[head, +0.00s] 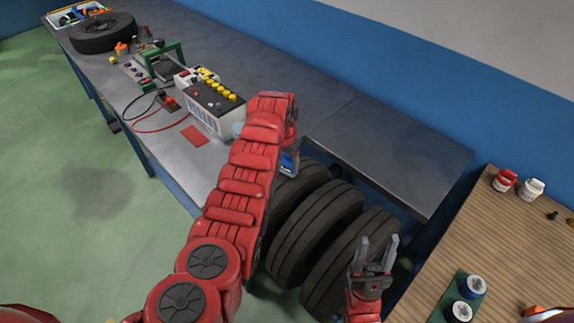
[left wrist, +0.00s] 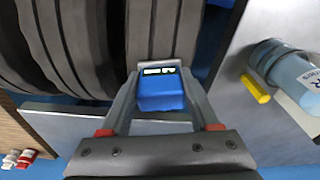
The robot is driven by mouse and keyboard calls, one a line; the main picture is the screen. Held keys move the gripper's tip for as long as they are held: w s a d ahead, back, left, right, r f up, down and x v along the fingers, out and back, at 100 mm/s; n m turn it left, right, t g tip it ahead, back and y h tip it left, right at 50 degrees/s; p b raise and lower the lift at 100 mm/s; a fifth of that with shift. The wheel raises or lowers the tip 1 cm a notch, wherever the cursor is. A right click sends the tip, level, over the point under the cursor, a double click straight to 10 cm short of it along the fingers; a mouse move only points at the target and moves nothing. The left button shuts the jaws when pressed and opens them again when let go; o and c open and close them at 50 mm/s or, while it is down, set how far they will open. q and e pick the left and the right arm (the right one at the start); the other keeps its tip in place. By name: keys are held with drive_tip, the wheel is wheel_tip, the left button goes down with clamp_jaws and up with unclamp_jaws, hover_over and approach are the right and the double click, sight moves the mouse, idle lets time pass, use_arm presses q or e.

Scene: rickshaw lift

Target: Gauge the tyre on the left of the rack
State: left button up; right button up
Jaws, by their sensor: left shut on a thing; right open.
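Three black tyres stand side by side on the rack, which is mostly hidden: the left tyre (head: 297,186), the middle tyre (head: 316,221) and the right tyre (head: 340,262). My left gripper (head: 289,160) is shut on a blue gauge (left wrist: 162,93) with a small lit display, too small to read. The gauge shows in the head view (head: 288,165) by the top of the left tyre. In the left wrist view it overlaps the left tyre's tread (left wrist: 164,30); I cannot tell whether they touch. My right gripper (head: 378,254) is open and empty, in front of the right tyre.
A grey workbench (head: 385,145) runs behind the tyres. It holds a battery box (head: 212,108), a green-framed tool (head: 160,68) and a loose tyre (head: 103,33). A light blue bottle (left wrist: 290,75) is beside the gauge. A wooden table (head: 470,235) with small bottles stands at right.

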use_arm(q)
drive_tip(key=shift+r, duration=2.75)
